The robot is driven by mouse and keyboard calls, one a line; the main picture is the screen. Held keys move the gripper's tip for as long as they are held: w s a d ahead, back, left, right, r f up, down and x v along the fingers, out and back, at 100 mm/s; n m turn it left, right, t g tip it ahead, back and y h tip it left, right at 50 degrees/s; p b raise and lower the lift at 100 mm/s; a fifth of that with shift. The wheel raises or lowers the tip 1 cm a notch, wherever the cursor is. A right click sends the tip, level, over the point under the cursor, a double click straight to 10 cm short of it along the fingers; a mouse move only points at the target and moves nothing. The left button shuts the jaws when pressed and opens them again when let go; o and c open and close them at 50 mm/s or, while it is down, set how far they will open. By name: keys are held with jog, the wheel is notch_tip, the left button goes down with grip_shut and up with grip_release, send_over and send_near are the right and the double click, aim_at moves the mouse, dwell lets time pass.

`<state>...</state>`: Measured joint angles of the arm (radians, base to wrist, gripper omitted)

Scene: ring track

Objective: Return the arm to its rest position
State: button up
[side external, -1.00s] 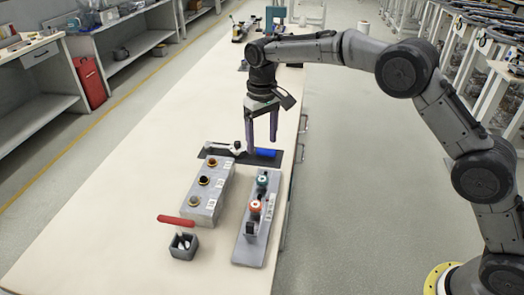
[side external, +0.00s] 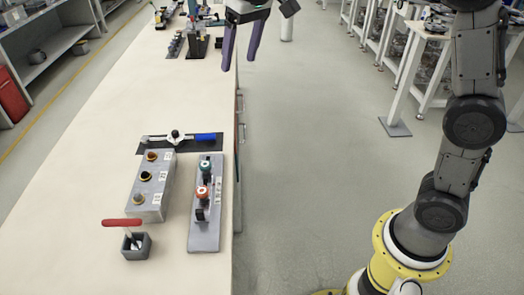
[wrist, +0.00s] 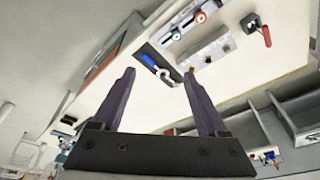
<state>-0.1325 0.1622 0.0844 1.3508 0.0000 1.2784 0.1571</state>
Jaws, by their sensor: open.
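My gripper (side external: 240,45) is open and empty, high above the right edge of the table at the top of the side view. Its two purple fingers (wrist: 158,98) are spread in the wrist view with nothing between them. My arm rises from its yellow base at the right; its upper links are cut off by the frame top.
More equipment (side external: 196,42) sits at the table's far end. The light table (side external: 90,170) is bare on its left, and open floor (side external: 310,140) lies to its right.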

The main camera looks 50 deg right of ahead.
jog(key=s+d+r+t, duration=0.1)
jog(key=s+d, duration=0.1)
jog(key=s, duration=0.7)
jog(key=s+d+r+t, duration=0.1)
jog(key=s+d, duration=0.2)
jog(key=s, duration=0.6)
jog(key=s+d+f, duration=0.1)
jog(key=s+f, duration=0.9)
jog(key=f, duration=0.1)
jog(key=shift+s+t, duration=0.2)
jog(key=shift+t, duration=0.1)
